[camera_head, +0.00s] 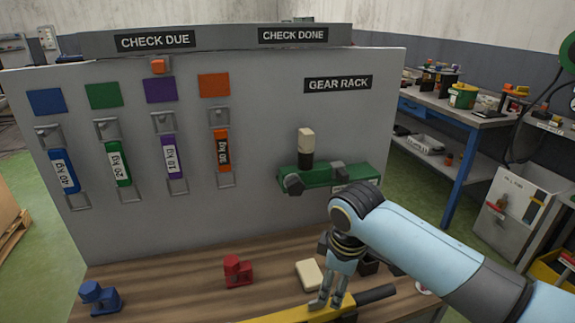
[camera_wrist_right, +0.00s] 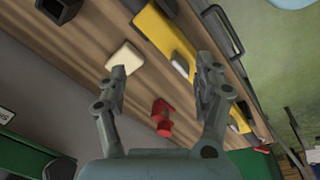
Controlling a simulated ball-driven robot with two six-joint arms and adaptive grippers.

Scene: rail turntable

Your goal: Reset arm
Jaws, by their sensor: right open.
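My right gripper (camera_head: 331,303) hangs over the wooden bench at the lower middle of the head view, its fingers near a yellow object (camera_head: 284,316) with a black bar. In the right wrist view my right gripper (camera_wrist_right: 162,66) has its two fingers spread wide, with nothing held between them. A cream block (camera_head: 309,274) lies on the bench just left of and beyond the fingers; it also shows in the wrist view (camera_wrist_right: 124,58). A red piece (camera_head: 238,270) stands farther left and shows in the wrist view (camera_wrist_right: 161,115). My left gripper is out of view.
A grey panel (camera_head: 240,75) rises behind the bench (camera_head: 180,275), with coloured labelled tags on hooks. A green gear rack (camera_head: 325,179) with a cream-topped post (camera_head: 306,146) juts from it. A blue piece (camera_head: 99,297) stands at the bench's left. A blue-framed workbench (camera_head: 450,110) is back right.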

